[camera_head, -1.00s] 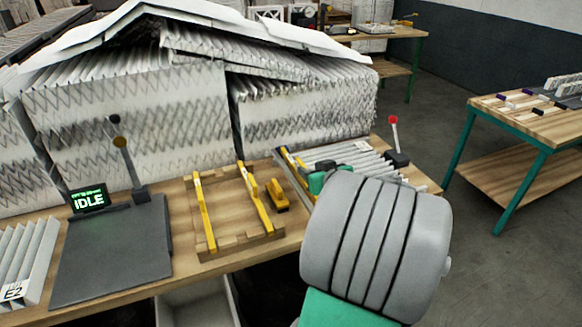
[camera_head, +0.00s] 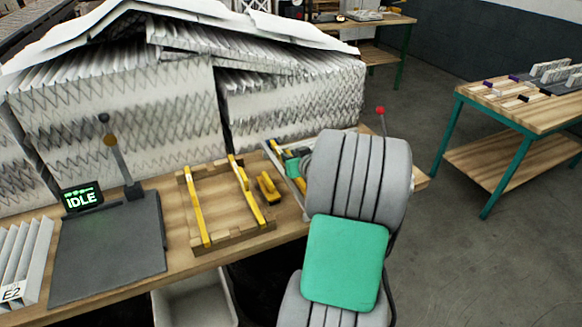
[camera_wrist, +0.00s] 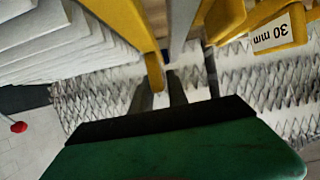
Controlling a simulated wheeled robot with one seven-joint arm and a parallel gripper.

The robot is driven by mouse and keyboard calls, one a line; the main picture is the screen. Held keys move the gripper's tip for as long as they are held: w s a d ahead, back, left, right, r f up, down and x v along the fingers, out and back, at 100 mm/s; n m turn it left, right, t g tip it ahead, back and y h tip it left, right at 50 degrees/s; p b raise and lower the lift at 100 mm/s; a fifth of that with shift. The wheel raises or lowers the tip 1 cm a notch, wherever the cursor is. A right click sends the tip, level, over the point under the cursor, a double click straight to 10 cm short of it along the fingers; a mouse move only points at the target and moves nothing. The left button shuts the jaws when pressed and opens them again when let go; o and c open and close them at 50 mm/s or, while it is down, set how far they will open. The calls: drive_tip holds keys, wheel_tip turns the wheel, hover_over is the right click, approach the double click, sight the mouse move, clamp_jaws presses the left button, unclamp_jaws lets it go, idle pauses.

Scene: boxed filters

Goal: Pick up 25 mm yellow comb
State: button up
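In the wrist view, my gripper (camera_wrist: 160,92) points in among yellow combs. Its two grey fingers stand apart, with the end of one yellow comb (camera_wrist: 128,22) showing between or just beyond them. I cannot tell whether they touch it. This comb shows no readable label, so I cannot confirm it is the 25 mm one. Another yellow comb (camera_wrist: 280,32) to the right is labelled "30 mm". In the head view, my gripper (camera_head: 292,164) is at the tray (camera_head: 272,150) right of the wooden frame, partly hidden by my arm. A yellow piece (camera_head: 277,152) shows beside it.
A wooden frame (camera_head: 226,242) with two yellow bars and a yellow tool (camera_head: 268,187) sit left of the tray. A grey plate (camera_head: 108,245) and an "IDLE" display (camera_head: 81,197) are farther left. Large pleated filter stacks (camera_head: 115,110) stand behind. White pleats (camera_wrist: 55,35) show beside the comb.

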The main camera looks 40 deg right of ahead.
clamp_jaws()
idle(1.0)
